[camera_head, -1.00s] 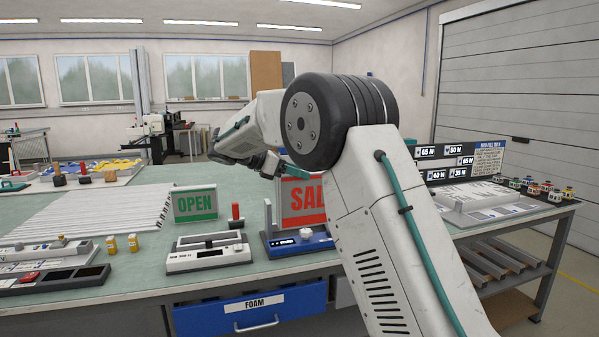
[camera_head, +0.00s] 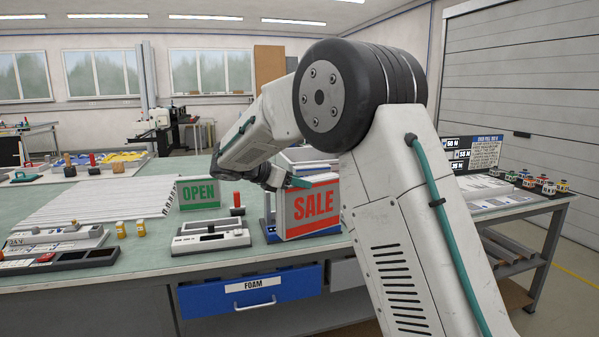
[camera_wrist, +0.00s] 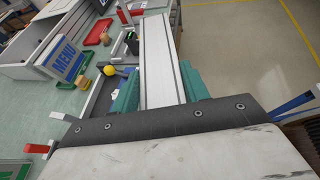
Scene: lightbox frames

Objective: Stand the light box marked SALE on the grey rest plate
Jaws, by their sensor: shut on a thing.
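In the wrist view, my gripper (camera_wrist: 160,92) is shut on the box's long pale top (camera_wrist: 157,50). The SALE box hides most of the blue unit (camera_head: 267,229); whether they touch cannot be told. I cannot pick out the grey rest plate for certain; the box or my arm may hide it.
A green OPEN box (camera_head: 198,193) stands left, behind a pale unit with a black knob (camera_head: 211,238). A MENU box (camera_wrist: 68,60) shows in the wrist view. Behind SALE is a pale bin (camera_head: 308,155). My arm hides much of the right side.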

